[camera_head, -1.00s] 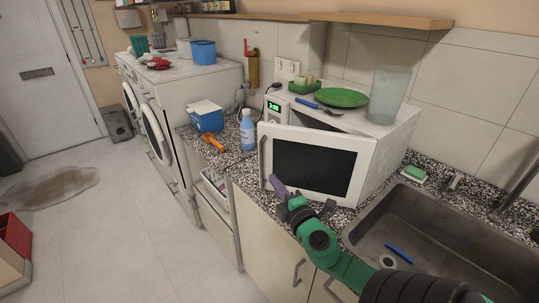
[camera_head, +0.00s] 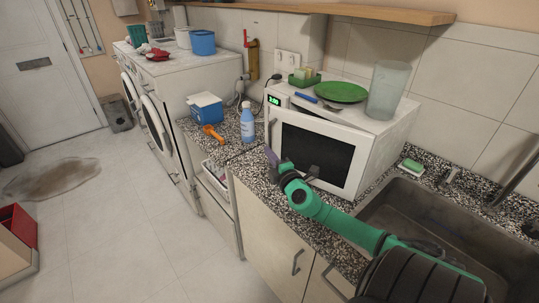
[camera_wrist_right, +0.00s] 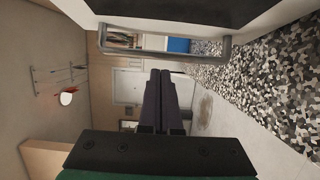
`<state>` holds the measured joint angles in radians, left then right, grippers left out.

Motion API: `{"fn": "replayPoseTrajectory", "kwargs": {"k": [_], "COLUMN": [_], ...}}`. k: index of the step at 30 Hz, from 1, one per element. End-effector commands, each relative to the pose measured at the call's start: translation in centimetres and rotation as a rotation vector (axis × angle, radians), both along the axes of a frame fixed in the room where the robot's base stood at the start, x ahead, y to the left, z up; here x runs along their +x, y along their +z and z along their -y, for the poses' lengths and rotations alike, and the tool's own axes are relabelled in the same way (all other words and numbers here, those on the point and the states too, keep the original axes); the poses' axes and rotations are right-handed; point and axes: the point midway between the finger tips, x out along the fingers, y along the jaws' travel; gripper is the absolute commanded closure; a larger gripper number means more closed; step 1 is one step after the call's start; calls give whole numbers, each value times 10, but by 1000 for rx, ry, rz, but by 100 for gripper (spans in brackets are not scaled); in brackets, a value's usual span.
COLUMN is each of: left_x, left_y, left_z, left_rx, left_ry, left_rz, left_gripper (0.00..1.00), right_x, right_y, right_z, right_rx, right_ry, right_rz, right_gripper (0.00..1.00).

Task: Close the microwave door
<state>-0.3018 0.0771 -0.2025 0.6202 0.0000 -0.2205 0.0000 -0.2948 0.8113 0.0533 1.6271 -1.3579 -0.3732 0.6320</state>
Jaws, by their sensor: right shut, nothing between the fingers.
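The white microwave (camera_head: 390,133) stands on the speckled counter. Its door (camera_head: 361,160), with a dark window and a grey handle at the left, is slightly ajar, with a gap along its top left. My right gripper (camera_head: 271,156) is shut and empty, at the front of the door by the lower end of the handle. In the right wrist view its dark fingers (camera_wrist_right: 160,98) point past the handle (camera_wrist_right: 165,53), which spans above them. I cannot tell whether they touch. My left gripper is not in view.
On the microwave are a green plate (camera_head: 341,92), a blue-handled utensil (camera_head: 306,96) and a tall glass (camera_head: 388,91). A blue bottle (camera_head: 247,124) and an orange tool (camera_head: 212,133) are to the left. The sink (camera_head: 440,221) is at the right. The floor at left is mostly clear.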

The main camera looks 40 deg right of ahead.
Motion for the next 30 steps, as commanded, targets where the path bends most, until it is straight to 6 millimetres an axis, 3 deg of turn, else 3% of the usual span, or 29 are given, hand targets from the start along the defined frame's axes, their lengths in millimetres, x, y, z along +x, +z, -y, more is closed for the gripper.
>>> {"fn": "replayPoseTrajectory", "kwargs": {"k": [5, 12, 15, 30], "left_x": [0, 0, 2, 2], "left_y": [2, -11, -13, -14], "left_z": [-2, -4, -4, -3], "left_rx": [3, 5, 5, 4], "left_ry": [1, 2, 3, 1], "left_rz": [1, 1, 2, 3], "left_gripper": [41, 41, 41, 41], "right_x": [14, 33, 35, 36], "right_y": [2, -2, -1, 2], "right_z": [24, 75, 86, 90], "right_rx": [5, 3, 1, -1], "right_ry": [-98, -293, -332, -345], "right_rz": [9, 5, 2, 4], "right_gripper": [100, 100, 100, 100]}}
